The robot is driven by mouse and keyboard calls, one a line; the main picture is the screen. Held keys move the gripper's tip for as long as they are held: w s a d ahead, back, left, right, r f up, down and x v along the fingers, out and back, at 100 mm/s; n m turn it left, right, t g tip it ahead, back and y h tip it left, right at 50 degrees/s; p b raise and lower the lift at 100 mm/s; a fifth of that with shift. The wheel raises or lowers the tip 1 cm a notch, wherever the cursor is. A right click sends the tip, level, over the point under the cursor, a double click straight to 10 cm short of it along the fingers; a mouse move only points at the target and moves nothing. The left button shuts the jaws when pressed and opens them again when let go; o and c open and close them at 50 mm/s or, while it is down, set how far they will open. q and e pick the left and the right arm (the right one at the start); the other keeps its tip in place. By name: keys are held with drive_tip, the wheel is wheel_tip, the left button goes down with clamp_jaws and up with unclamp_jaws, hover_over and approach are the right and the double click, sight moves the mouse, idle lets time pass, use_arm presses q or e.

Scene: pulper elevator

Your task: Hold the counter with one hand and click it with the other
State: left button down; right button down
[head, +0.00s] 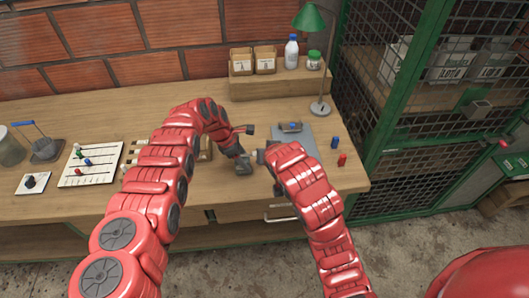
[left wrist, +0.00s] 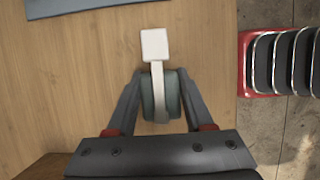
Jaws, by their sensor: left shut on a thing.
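The counter (head: 243,165) is a small dark grey-green body with a white lever and a square white pad. It is large in the left wrist view (left wrist: 172,95), with the lever and its pad (left wrist: 155,46) pointing away from my gripper. My left gripper (head: 236,153) is shut on the counter, one finger on each side of the body, over the wooden workbench (head: 100,100). My right gripper (head: 262,157) is close to the right of the counter. Its fingers are mostly hidden behind my right arm, so their opening and any contact with the lever cannot be made out.
A green lamp (head: 310,20) and a wooden riser (head: 275,85) stand behind. A green mesh cage (head: 400,120) borders the right.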

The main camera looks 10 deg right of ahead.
use_arm(q)
drive_tip(key=shift+c, duration=1)
unclamp_jaws()
drive_tip(key=shift+r, duration=0.1)
